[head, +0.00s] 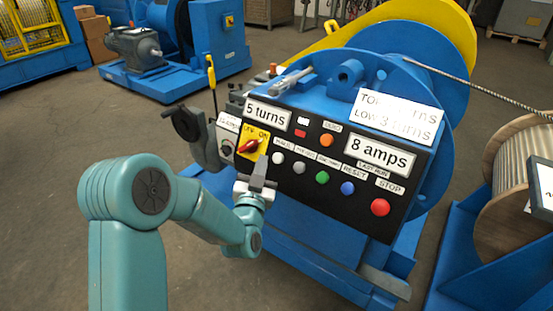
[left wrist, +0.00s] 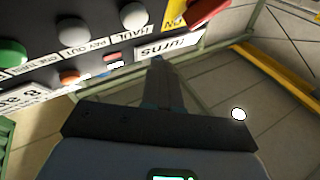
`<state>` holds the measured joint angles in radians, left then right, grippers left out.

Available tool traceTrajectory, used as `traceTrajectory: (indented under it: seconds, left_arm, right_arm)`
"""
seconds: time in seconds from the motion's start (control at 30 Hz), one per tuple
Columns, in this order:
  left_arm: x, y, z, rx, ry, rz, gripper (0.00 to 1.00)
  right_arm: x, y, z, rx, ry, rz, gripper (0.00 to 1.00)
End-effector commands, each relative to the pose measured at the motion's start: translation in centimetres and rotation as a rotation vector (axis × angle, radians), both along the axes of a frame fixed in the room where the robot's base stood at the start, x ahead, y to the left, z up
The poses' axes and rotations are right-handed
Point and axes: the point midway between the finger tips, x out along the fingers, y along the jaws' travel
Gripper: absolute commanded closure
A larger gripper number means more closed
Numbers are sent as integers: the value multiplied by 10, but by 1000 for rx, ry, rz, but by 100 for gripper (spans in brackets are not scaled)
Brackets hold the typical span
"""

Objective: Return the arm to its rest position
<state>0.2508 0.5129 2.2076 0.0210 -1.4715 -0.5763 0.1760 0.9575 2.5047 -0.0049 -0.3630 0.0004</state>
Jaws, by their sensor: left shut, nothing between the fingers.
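My left arm comes in from the left in the head view. Its gripper (head: 259,172) is shut and empty, in front of the black control panel (head: 338,197), just below the red rotary switch (head: 250,146) on its yellow OFF/ON plate. In the left wrist view the shut fingers (left wrist: 158,65) point toward the panel, near the "turns" label (left wrist: 168,49), and the red switch handle (left wrist: 207,13) is at the top. I cannot tell whether the fingertips touch the panel. My right gripper is not in view.
The panel carries several buttons, among them a red STOP button (head: 380,207), and sits on a blue machine with a large drum (head: 418,75). A wooden cable reel (head: 515,165) stands at the right. A grey motor (head: 134,48) stands behind left. Floor at the left is clear.

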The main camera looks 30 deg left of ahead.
Motion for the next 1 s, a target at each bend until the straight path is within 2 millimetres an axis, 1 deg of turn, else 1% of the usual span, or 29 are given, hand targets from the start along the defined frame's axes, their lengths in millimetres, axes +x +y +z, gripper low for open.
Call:
traceTrajectory:
  seconds: [0.1,0.2,0.67,0.73,0.77,0.8,0.87,0.97,1.0]
  left_arm:
    - [-9,1,5,0,-1,1,100]
    - [-12,1,6,0,0,0,100]
    - [-13,1,6,0,0,-1,100]
    - [-12,-2,4,-1,4,-6,100]
    - [-10,-5,0,-4,11,-12,100]
    - [-9,-11,-10,-9,30,-24,100]
    - [-6,-24,-35,-23,79,-52,100]
    - [-10,-58,-97,-68,234,-129,100]
    - [-15,-74,-126,-106,319,-170,100]
  right_arm:
    - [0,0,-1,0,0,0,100]
    - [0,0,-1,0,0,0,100]
    - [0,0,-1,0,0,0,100]
    - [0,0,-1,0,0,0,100]
    - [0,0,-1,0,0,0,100]
    - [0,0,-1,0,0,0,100]
    - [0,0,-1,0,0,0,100]
    - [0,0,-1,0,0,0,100]
    - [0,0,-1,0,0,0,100]
